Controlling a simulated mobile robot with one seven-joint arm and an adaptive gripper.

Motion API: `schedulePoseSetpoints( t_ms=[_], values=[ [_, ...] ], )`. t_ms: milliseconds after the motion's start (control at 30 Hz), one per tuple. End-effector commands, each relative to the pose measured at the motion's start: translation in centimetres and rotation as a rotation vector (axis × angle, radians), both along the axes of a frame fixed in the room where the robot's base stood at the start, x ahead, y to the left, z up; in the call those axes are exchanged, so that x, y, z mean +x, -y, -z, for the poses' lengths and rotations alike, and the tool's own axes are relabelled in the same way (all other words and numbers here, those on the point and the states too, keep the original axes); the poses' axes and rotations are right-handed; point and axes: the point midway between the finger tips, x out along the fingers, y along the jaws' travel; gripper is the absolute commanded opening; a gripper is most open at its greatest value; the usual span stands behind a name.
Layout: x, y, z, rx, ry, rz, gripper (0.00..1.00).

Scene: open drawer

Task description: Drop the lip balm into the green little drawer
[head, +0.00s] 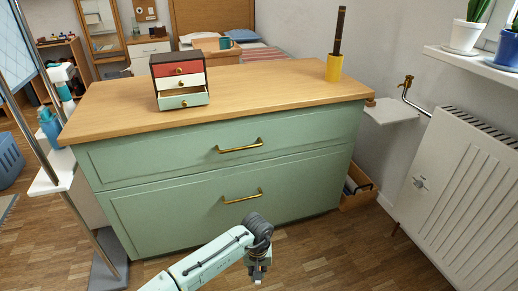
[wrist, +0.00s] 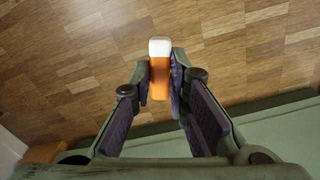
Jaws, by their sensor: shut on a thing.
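A small chest (head: 163,72) stands on the wooden top of the green dresser, towards the left in the head view. It has a red drawer, a white drawer and, at the bottom, the green little drawer (head: 184,101), which is pulled out and has a round gold knob. My gripper (head: 259,277) is low in front of the dresser, well below and to the right of the little drawer. In the wrist view my gripper (wrist: 160,78) is shut on the lip balm (wrist: 159,77), an orange tube with a white end, above the floor. In the head view the lip balm is too small to make out.
The dresser (head: 222,187) has two large closed drawers with gold handles. A yellow cup (head: 333,68) with dark sticks stands at the top's right. A radiator (head: 455,185) is on the right, a shelf stand (head: 50,180) on the left. The dresser top's middle is clear.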

Motion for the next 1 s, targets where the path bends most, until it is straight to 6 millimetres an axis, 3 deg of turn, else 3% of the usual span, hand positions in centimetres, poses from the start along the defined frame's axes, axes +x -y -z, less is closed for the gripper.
schedulePoseSetpoints(
  t_ms=[33, 200, 1000],
  values=[
    [-0.3, 0.2, -1.2, -0.007, -0.003, -0.005, 0.0],
    [-1.1, 0.3, -1.9, -0.004, -0.008, -0.009, 0.0],
    [-1.8, 0.4, -1.5, 0.006, -0.015, -0.007, 0.0]
  ],
)
